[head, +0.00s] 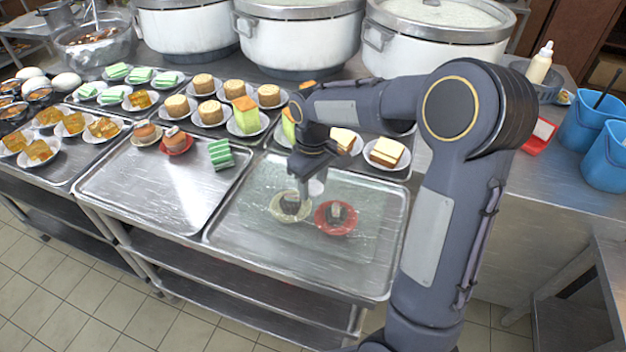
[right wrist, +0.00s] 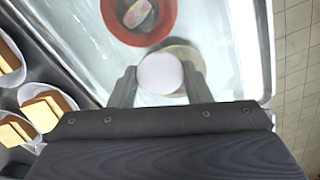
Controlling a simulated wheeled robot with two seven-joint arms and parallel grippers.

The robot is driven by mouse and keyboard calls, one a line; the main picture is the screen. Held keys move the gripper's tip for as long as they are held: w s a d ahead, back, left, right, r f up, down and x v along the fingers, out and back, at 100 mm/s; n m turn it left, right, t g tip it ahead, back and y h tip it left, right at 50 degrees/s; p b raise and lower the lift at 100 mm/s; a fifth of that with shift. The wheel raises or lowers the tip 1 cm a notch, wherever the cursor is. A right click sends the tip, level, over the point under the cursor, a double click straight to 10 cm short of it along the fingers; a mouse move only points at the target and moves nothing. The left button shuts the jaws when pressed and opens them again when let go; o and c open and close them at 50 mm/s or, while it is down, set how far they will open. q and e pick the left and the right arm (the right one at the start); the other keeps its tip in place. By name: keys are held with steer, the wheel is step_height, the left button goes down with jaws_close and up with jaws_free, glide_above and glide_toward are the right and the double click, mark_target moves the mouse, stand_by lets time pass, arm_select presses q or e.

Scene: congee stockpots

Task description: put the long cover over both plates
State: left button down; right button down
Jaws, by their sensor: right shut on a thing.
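The long cover (head: 262,232) is clear and see-through, with a pale round knob (right wrist: 160,73). My right gripper (head: 308,190) is shut on this knob, one finger on each side in the right wrist view. A cream plate (head: 275,209) and a red plate (head: 336,230), each with a small dark-topped food piece, are on the right metal tray. Both show through the cover in the head view. I cannot tell whether the cover rests on the tray or hangs just above it. The red plate also shows in the right wrist view (right wrist: 138,37). My left gripper is out of view.
The right metal tray (head: 300,280) has bare room in front. The middle tray (head: 150,195) holds two small plates and a green striped cake (head: 220,154). Plates of cake and large white pots (head: 300,45) stand behind. Blue containers (head: 590,125) are at the right.

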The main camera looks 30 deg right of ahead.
steer(key=shift+f, duration=0.1)
steer(key=c, duration=0.7)
jaws_free()
step_height(320, 180, up, 7)
steer(key=p, duration=0.6)
steer(key=s+a+r+m+t+y, duration=0.1)
steer(key=s+a+t, duration=0.1)
steer(key=s, duration=0.5)
steer(key=s+a+r+m+t+y, duration=0.1)
steer(key=s+a+r+m, duration=0.1)
steer(key=s, duration=0.5)
steer(key=s+a+r+m+t+y, duration=0.1)
steer(key=s+a+m+t, duration=0.1)
steer(key=s, duration=0.6)
steer(key=shift+s+a+r+t+y, duration=0.1)
steer(key=shift+a+r+t+y, duration=0.25)
steer(key=shift+a, duration=0.3)
